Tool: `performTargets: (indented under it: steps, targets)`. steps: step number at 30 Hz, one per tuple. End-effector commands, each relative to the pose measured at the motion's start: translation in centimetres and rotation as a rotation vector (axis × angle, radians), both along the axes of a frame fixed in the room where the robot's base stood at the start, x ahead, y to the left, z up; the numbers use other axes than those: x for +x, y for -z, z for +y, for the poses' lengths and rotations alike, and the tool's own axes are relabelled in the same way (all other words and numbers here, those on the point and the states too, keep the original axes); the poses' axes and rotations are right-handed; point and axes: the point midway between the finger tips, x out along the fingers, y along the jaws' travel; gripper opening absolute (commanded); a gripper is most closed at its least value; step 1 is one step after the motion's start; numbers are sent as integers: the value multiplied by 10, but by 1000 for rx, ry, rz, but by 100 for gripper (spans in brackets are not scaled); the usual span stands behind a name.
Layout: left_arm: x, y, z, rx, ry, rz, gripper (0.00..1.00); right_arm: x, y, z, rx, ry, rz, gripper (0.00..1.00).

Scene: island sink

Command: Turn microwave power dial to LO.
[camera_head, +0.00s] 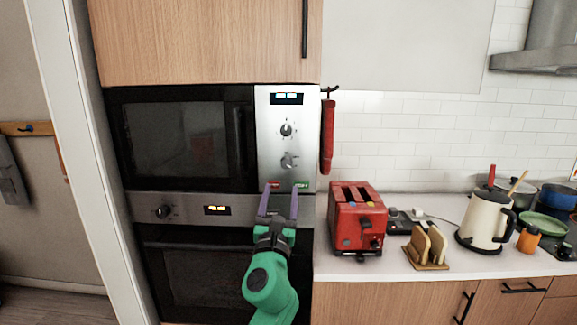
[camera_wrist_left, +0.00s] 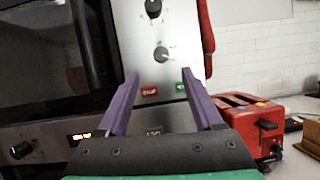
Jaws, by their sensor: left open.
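The microwave (camera_head: 178,139) is built into the cabinet, with a dark door and a silver control panel (camera_head: 268,159) on its right. The panel holds a display, an upper dial (camera_head: 286,130) and a lower dial (camera_head: 288,161). Both dials also show in the left wrist view, the upper one (camera_wrist_left: 153,8) near the top edge and the lower one (camera_wrist_left: 161,54) below it. The dial markings are too small to read. My left gripper (camera_head: 283,186) is open and empty, below the lower dial, its purple fingers pointing up at the red and green buttons. My right gripper is not in view.
An oven (camera_head: 190,208) with its own knob and display sits below the microwave. A red toaster (camera_head: 357,218) stands on the counter to the right, near my left arm. A toast rack (camera_head: 427,247) and cream kettle (camera_head: 484,222) stand farther right. A red mitt (camera_head: 327,138) hangs beside the panel.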

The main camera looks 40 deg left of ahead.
Motion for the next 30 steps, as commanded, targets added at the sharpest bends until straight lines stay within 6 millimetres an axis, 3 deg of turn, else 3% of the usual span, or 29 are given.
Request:
performTargets:
  steps: [3,9,20,21,26,30]
  targets:
    - [25,-18,17,-2,-1,-2,68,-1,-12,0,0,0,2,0]
    - [60,-31,40,-3,0,-1,68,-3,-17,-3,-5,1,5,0]
    - [71,-34,47,-3,2,0,68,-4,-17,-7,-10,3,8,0]
    - [71,-34,47,-3,2,0,60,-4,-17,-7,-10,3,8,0]
    - [71,-34,47,-3,2,0,0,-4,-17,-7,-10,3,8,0]
    - [71,-34,46,-4,2,0,0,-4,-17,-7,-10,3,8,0]
